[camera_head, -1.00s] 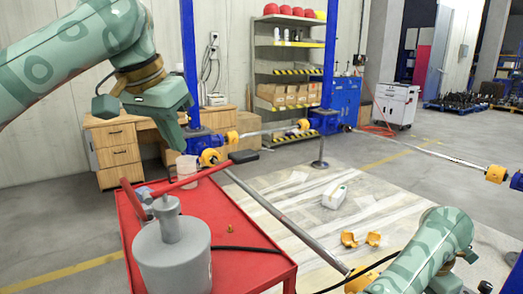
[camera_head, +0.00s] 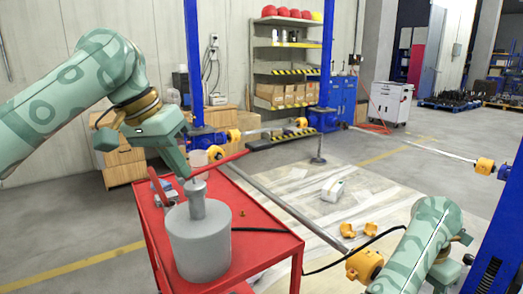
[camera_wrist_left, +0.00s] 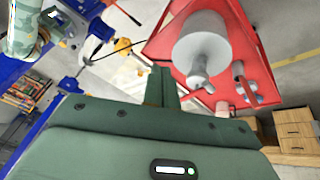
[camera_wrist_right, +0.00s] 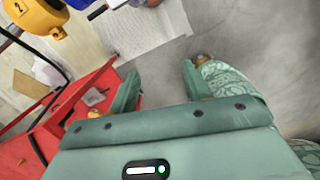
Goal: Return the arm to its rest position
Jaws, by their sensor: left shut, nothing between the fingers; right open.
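My left gripper (camera_head: 180,168) hangs at the end of my left arm, in the picture just above the grey can on the red cart. In the left wrist view its fingers (camera_wrist_left: 161,88) are shut together with nothing between them. My right arm enters at the lower right of the head view, and its fingers are hidden there. In the right wrist view the right gripper (camera_wrist_right: 161,84) is open and empty, with bare floor and the red cart's edge beyond it.
The red cart (camera_head: 270,249) carries a grey can (camera_head: 200,245) with a neck and a red-handled tool (camera_head: 225,162). Blue lift posts (camera_head: 194,70) stand behind and at the right. A yellow part (camera_head: 364,264) lies near my right arm. Open floor lies left of the cart.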

